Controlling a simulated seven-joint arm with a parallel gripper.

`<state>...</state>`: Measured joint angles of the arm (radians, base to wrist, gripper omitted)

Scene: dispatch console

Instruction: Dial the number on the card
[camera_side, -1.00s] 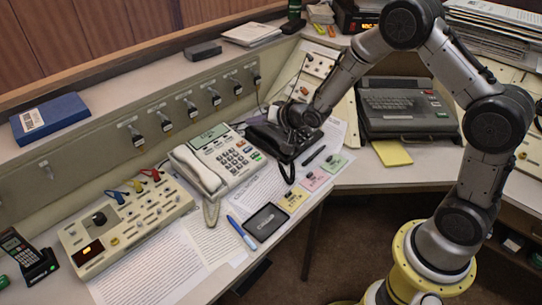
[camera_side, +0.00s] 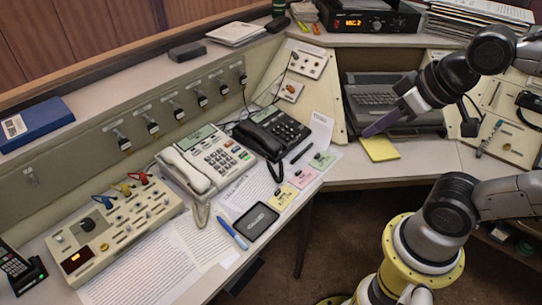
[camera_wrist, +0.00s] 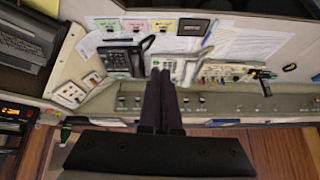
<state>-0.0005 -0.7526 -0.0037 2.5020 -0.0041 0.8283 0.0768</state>
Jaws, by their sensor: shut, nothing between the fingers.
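My gripper (camera_side: 372,129) is shut and empty, its dark fingers in the air in front of the typewriter, over the yellow pad in the side view. The fingers (camera_wrist: 160,72) also show in the wrist view. The black desk phone (camera_side: 285,129) stands left of my gripper, apart from it; it also shows in the wrist view (camera_wrist: 116,61). The white keypad phone (camera_side: 224,156) stands beside it, its handset (camera_side: 187,172) on the left. Small cards, yellow (camera_side: 283,196), pink (camera_side: 304,178) and green (camera_side: 323,160), lie in front of the phones; their writing is too small to read.
A typewriter (camera_side: 385,103) and yellow pad (camera_side: 380,149) are at the right. A switch panel (camera_side: 112,230) stands at the left. A black tablet (camera_side: 256,222), blue pen (camera_side: 232,233) and printed sheets (camera_side: 152,264) lie along the desk. Plugs line the sloped back panel.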

